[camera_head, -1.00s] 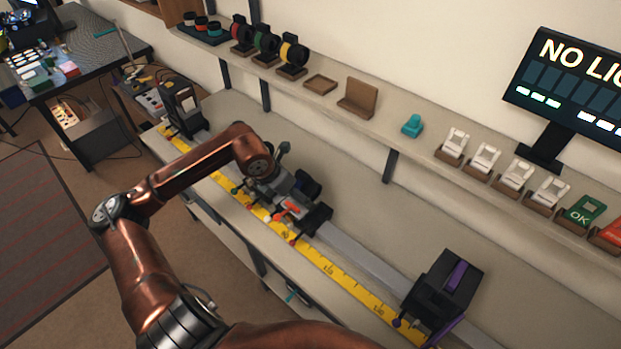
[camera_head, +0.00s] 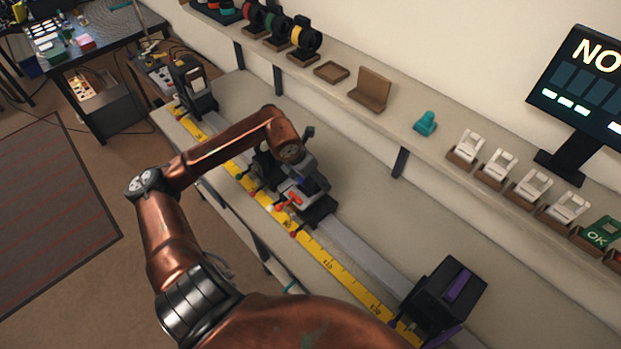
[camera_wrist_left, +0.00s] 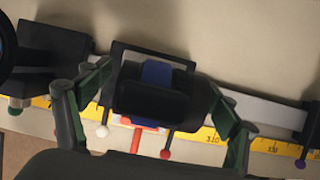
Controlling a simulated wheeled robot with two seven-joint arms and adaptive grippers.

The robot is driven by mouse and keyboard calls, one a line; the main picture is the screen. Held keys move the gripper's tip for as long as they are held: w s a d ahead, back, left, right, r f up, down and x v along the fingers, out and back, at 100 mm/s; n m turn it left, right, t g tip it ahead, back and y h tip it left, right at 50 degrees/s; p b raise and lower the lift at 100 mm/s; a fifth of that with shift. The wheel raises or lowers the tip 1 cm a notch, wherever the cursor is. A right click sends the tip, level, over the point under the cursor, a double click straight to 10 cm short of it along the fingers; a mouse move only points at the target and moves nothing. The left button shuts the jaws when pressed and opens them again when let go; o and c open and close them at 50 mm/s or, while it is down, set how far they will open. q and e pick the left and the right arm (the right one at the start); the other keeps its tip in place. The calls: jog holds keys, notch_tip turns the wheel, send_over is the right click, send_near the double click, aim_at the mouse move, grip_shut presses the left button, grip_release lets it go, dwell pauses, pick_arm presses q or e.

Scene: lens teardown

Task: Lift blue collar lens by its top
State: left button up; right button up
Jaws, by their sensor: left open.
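The blue collar lens (camera_wrist_left: 157,76) shows in the left wrist view as a dark barrel with a blue band, set in a black frame on the rail. My left gripper (camera_wrist_left: 160,82) is open, with one green-and-black finger on each side of the lens. I cannot tell whether the fingers touch it. In the head view my left gripper (camera_head: 306,160) is over the holder on the rail and hides most of the lens. My right gripper is not in view.
The rail runs beside a yellow ruler (camera_head: 335,268) along the bench. A black box with a purple strip (camera_head: 445,295) stands at its near end and another dark unit (camera_head: 193,88) at its far end. Red and white knobs (camera_wrist_left: 136,140) stick out by the lens. A shelf (camera_head: 400,130) runs behind.

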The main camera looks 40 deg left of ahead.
pick_arm(q)
jog(key=shift+x, duration=1.25)
jog(key=shift+w+r, duration=0.1)
jog(key=shift+c, duration=0.7)
jog(key=c, duration=1.6)
jog(key=shift+o, duration=0.2)
